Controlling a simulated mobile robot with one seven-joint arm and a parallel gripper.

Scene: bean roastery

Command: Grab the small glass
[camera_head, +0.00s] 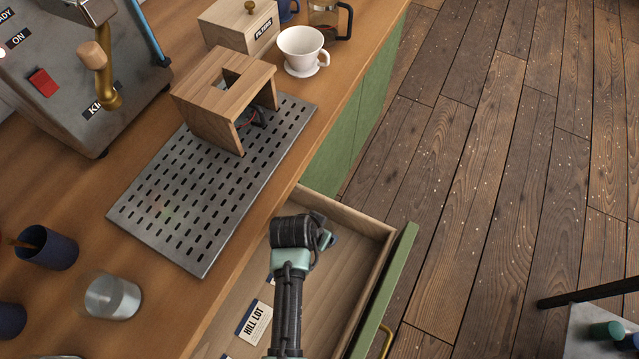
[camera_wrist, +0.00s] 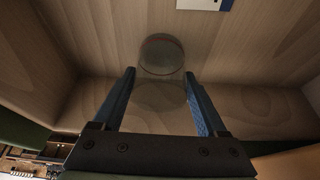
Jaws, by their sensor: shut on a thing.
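The small glass (camera_wrist: 162,56) is a clear, faint round vessel in the wrist view. It sits between the two blue fingers of my gripper (camera_wrist: 159,76), inside the open wooden drawer (camera_head: 353,218). The fingers are closed on its sides. In the head view my gripper (camera_head: 326,236) is over the far part of the drawer, and my own arm hides the glass there. Whether the glass touches the drawer floor is hard to tell.
A HILL LOT card (camera_head: 254,325) lies in the drawer beside my arm. The counter above holds a slotted metal tray (camera_head: 183,220) with a wooden stand (camera_head: 208,104), a white dripper (camera_head: 301,48), a metal cup (camera_head: 113,297) and a dark blue cup (camera_head: 48,249).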

